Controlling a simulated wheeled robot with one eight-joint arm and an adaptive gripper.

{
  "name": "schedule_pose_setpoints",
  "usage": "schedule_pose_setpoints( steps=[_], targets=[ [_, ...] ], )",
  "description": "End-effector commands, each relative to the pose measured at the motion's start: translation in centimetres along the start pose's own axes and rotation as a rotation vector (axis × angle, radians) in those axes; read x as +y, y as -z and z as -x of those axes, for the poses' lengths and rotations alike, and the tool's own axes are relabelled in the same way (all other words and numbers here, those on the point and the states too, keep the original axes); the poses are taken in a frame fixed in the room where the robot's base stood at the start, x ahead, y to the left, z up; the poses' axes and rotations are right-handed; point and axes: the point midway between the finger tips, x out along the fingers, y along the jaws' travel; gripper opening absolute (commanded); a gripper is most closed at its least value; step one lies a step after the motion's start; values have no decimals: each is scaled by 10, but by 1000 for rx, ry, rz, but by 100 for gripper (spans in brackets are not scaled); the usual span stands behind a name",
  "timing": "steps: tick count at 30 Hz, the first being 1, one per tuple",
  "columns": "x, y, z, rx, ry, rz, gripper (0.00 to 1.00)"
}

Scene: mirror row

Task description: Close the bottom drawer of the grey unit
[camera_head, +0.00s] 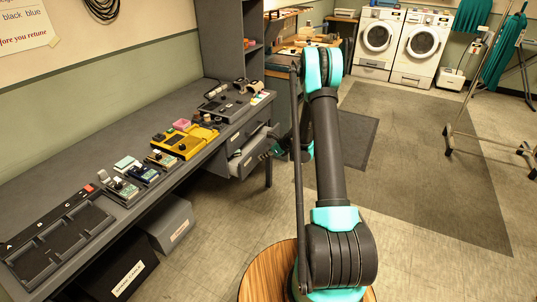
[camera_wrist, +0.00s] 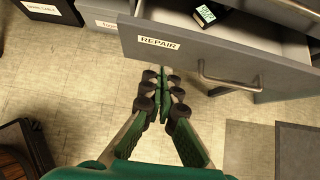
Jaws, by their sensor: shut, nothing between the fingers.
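The grey unit (camera_head: 236,139) is a long workbench with drawers at its right end. Its lower drawer (camera_head: 248,157) stands pulled out in the head view. In the wrist view, an open drawer front (camera_wrist: 190,60) reads REPAIR and has a metal bar handle (camera_wrist: 228,83) on its right part. A small dark device with a pale green face (camera_wrist: 205,14) lies inside. My gripper (camera_wrist: 161,78) is shut and empty, its tips close to the drawer front, left of the handle; I cannot tell if they touch. My arm partly hides this area in the head view.
A grey box (camera_head: 172,225) and a black box (camera_head: 120,268) stand under the bench. Several small devices, including a yellow one (camera_head: 186,142), lie on the benchtop. A round wooden stool top (camera_head: 262,272) is close by my arm. Open floor lies right of the drawers.

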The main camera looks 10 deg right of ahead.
Motion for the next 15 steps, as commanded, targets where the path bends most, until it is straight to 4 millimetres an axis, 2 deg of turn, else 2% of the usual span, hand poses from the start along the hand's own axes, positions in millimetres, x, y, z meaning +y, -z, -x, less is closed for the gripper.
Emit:
schedule_pose_setpoints(
  steps=[1, 4, 9, 15],
  targets=[
    [0, 0, -12, 0, -1, 2, 0],
    [1, 0, -30, 0, -2, 1, 0],
    [1, -18, -45, 0, -1, 0, 0],
    [1, -27, -54, 1, -1, 0, 0]
  ],
)
